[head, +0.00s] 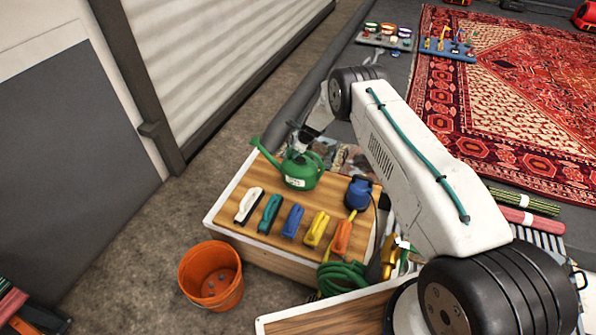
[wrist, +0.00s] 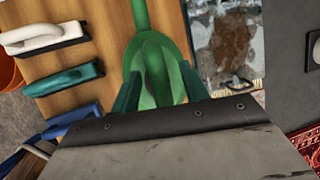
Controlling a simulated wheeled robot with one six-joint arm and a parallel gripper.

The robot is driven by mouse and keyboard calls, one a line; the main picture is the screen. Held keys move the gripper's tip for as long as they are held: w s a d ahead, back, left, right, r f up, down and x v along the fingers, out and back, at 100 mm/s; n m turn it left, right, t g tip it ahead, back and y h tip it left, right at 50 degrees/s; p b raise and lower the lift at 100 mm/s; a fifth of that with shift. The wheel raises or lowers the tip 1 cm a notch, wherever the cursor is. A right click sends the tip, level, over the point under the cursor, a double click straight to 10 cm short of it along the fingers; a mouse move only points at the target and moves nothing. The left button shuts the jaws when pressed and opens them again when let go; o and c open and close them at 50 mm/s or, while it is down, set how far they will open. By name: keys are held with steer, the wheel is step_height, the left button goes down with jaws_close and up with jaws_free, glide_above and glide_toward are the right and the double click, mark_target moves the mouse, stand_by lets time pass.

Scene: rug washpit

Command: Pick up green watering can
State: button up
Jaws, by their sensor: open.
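The green watering can (head: 300,174) stands upright on the wooden top of a low bench (head: 232,203), with its spout pointing left in the head view. In the wrist view the can (wrist: 152,50) lies straight ahead, its spout running to the top edge. My gripper (head: 302,146) is just above the can in the head view. In the wrist view my gripper (wrist: 161,90) is open, with one dark green finger on each side of the can's upper part. I cannot tell whether the fingers touch it. The can's lower body is hidden in the wrist view.
A row of brushes, including a white one (head: 249,205) and a yellow one (head: 316,229), lies in front of the can. A blue sprayer (head: 358,192) stands to its right. An orange bucket (head: 211,275) is on the floor. A red rug (head: 510,90) lies at right.

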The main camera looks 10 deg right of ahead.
steer(key=shift+w+f, duration=0.2)
steer(key=shift+f, duration=0.15)
steer(key=shift+a, duration=0.1)
jaws_close()
steer(key=shift+w+r, duration=0.1)
steer(key=shift+r, duration=0.2)
step_height(320, 180, up, 10)
steer(key=shift+f, duration=0.15)
stand_by(0.5)
